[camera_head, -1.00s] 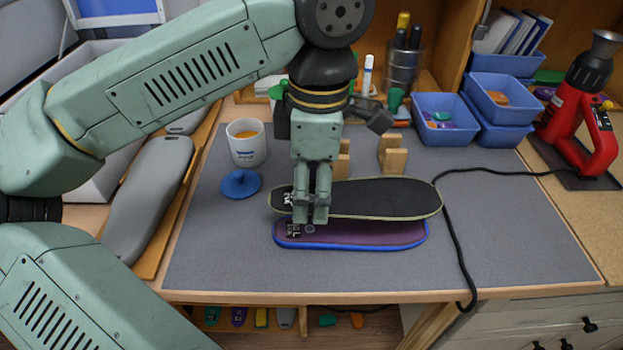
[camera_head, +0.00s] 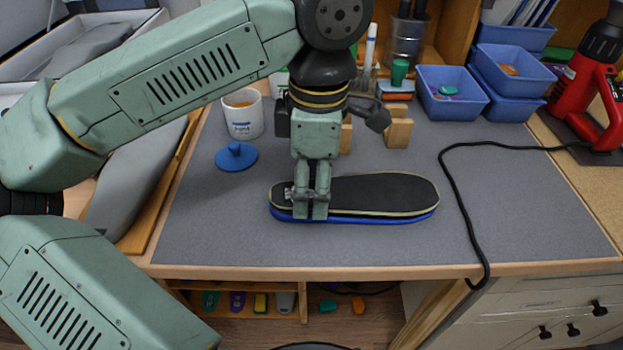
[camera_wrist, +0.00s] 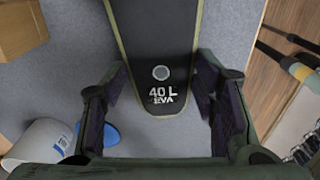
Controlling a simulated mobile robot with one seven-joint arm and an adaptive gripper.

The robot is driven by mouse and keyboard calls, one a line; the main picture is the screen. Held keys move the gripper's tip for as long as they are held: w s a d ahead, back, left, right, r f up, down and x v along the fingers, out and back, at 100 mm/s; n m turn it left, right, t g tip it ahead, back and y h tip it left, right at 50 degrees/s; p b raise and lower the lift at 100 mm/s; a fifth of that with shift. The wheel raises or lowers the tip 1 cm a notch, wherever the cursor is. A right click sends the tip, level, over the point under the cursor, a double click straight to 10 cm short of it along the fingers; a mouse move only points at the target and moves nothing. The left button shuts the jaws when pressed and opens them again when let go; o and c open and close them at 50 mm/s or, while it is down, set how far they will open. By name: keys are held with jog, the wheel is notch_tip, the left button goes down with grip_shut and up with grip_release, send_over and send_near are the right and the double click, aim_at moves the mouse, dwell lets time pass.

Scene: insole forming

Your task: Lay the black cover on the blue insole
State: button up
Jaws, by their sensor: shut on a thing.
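The black cover (camera_head: 375,192) is long and flat with a pale edge. In the head view it lies over the blue insole (camera_head: 360,217), whose blue rim shows along the front and right end. The two look close together and nearly lined up; I cannot tell if they touch all along. My gripper (camera_head: 310,212) is shut on the cover's left end. In the wrist view the cover (camera_wrist: 158,40) runs away between the fingers of my gripper (camera_wrist: 165,105), with a grey dot and white "40 L EVA" print. The insole is mostly hidden beneath it.
A white cup (camera_head: 243,118) and a blue lid (camera_head: 237,157) stand at the left. Wooden blocks (camera_head: 397,130) and blue bins (camera_head: 452,95) are behind. A black cable (camera_head: 455,190) runs down the right. The front of the grey mat (camera_head: 350,248) is clear.

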jog(key=o, duration=0.8)
jog(key=shift+o, duration=0.2)
jog(key=o, duration=0.5)
jog(key=shift+r, duration=0.1)
notch_tip(320, 180, up, 9)
jog(key=p, duration=0.6)
dwell(0.7)
